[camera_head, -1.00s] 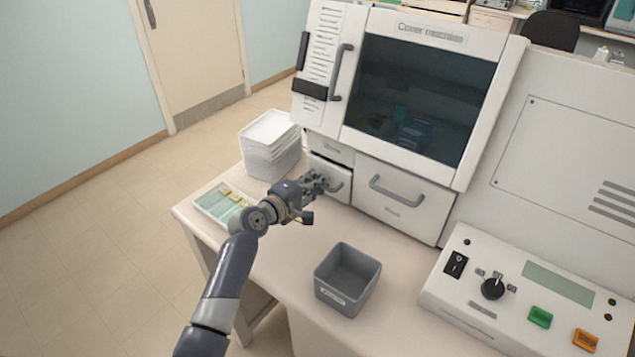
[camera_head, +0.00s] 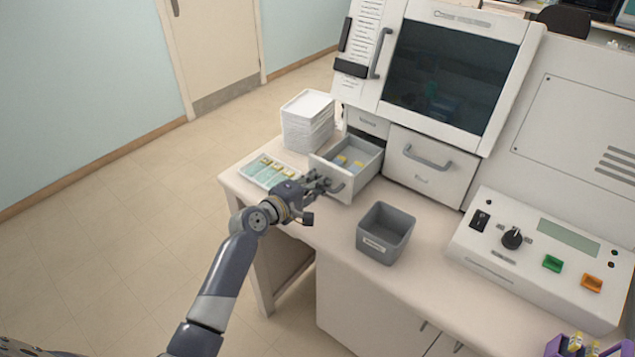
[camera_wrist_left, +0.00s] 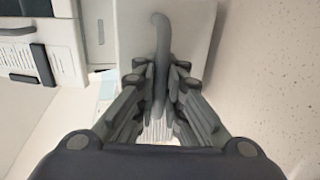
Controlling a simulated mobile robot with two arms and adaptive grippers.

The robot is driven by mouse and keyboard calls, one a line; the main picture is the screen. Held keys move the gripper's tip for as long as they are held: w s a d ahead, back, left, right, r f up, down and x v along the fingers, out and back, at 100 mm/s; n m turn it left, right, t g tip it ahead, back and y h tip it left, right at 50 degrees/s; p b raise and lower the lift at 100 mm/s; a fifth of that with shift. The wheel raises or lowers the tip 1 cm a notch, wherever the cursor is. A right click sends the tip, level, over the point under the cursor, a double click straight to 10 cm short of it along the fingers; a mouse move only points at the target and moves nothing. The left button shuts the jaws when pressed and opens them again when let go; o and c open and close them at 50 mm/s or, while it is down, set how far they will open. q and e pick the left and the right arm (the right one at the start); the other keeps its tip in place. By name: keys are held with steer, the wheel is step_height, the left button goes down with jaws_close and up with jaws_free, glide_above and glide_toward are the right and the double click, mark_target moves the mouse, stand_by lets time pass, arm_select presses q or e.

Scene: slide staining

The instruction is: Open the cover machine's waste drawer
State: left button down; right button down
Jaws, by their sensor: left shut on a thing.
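The cover machine (camera_head: 365,45) stands at the back of the bench. A small drawer (camera_head: 373,171) at its lower left is pulled out, and several slide-like pieces with yellow ends lie inside it. My left gripper (camera_head: 326,184) is at the front of this drawer. In the left wrist view, my left gripper (camera_wrist_left: 162,100) is shut on the drawer's grey handle (camera_wrist_left: 160,50), with fingers on both sides of it. The drawer's label is hidden or too small to read. My right gripper is not in view.
A grey bin (camera_head: 398,222) stands on the bench right of the open drawer. A slide tray (camera_head: 248,173) and a stack of white trays (camera_head: 307,115) are to its left. A wider drawer (camera_head: 452,178) is shut. A control panel (camera_head: 480,250) is at right.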

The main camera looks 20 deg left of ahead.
arm_select(q)
steer(key=shift+w, duration=0.25)
steer(key=c, duration=2)
jaws_free()
steer(key=shift+d, duration=0.1)
steer(key=shift+s+a+r, duration=0.1)
steer(key=shift+s+a, duration=0.1)
steer(key=shift+s, duration=0.3)
steer(key=v, duration=1.1)
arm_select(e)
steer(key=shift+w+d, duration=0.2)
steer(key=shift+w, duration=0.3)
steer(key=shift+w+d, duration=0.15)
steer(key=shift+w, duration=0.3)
